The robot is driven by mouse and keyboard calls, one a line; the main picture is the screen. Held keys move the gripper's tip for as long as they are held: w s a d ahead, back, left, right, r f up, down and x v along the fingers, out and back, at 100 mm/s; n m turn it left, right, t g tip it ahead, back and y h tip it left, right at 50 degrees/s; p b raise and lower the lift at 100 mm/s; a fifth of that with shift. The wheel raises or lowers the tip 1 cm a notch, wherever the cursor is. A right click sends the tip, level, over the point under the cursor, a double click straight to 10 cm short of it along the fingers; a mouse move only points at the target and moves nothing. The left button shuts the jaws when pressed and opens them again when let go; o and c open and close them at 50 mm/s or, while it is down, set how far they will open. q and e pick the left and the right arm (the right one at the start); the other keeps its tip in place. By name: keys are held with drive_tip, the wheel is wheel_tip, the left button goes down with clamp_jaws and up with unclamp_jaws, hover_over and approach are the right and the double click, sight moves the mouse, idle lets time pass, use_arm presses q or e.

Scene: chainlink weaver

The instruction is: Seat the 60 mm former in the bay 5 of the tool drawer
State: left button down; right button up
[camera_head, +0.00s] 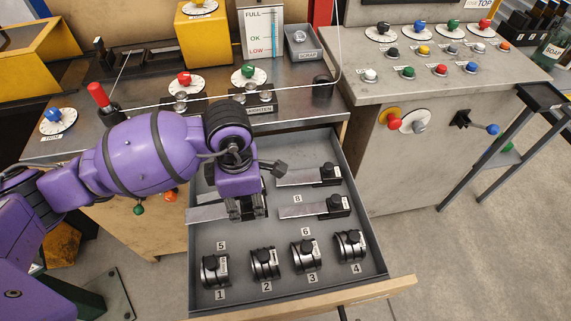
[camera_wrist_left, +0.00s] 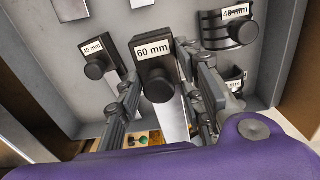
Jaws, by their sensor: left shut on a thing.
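The 60 mm former shows in the left wrist view (camera_wrist_left: 155,68) as a black block with a white label, a round knob and a flat metal plate. My left gripper (camera_wrist_left: 165,92) is shut on it, one finger on each side. In the head view my left gripper (camera_head: 247,209) points down into the open tool drawer (camera_head: 376,262), and the former's plate (camera_head: 208,213) sticks out to its left. The plate lies just beyond the bay 5 label (camera_head: 221,245). I cannot tell whether the former touches the drawer floor. My right gripper is not in view.
Several curved formers, one in bay 1 (camera_head: 213,270), line the drawer's front. Two flat formers, the nearer (camera_head: 334,206) beyond label 6, lie right of my gripper. The drawer's wooden front (camera_head: 330,297) is nearest. A bench with a wire and dials stands behind.

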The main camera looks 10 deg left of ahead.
use_arm(q)
wheel_tip(320, 180, down, 3)
drive_tip(key=shift+b, duration=0.6)
drive_tip(key=shift+f, duration=0.35)
drive_tip(key=shift+f+b, duration=0.75)
drive_tip(key=shift+f, duration=0.15)
drive_tip(key=shift+f+b, duration=0.7)
drive_tip(key=shift+f, duration=0.3)
idle(0.7)
drive_tip(key=c, duration=1.1)
unclamp_jaws()
